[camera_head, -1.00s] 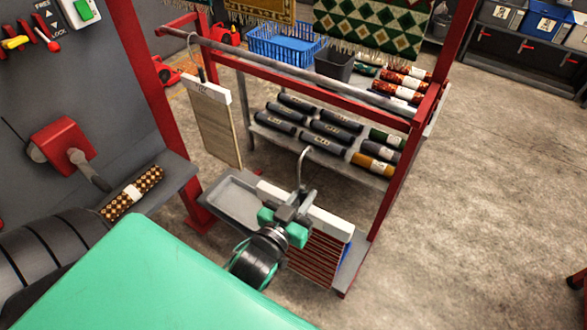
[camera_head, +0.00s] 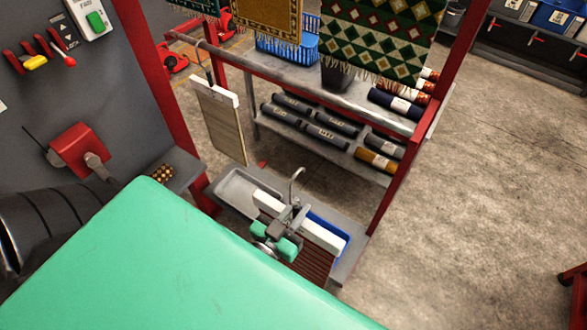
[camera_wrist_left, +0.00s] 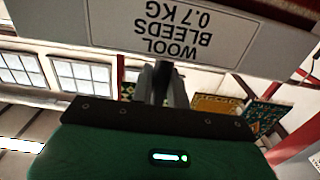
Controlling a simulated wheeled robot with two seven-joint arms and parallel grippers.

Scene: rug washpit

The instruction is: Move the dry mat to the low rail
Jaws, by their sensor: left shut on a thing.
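My left gripper (camera_head: 291,212) is shut at the base of a metal hook on a white hanger bar (camera_head: 318,236). A reddish-brown striped mat (camera_head: 308,265) hangs below this bar. In the left wrist view, the bar (camera_wrist_left: 200,35) fills the top and reads "WOOL BLEEDS 0.7 KG" upside down. The hook's tip is free in the air, apart from the grey low rail (camera_head: 300,75) beyond it. A beige mat (camera_head: 222,125) with its own white bar hangs by a hook at the rail's left end. My right gripper is not in view.
A grey tray (camera_head: 232,187) and a blue tray (camera_head: 330,229) lie below the rail. Red posts (camera_head: 395,180) flank it. Rolled rugs (camera_head: 330,135) lie on a shelf behind, and patterned rugs (camera_head: 380,40) hang above.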

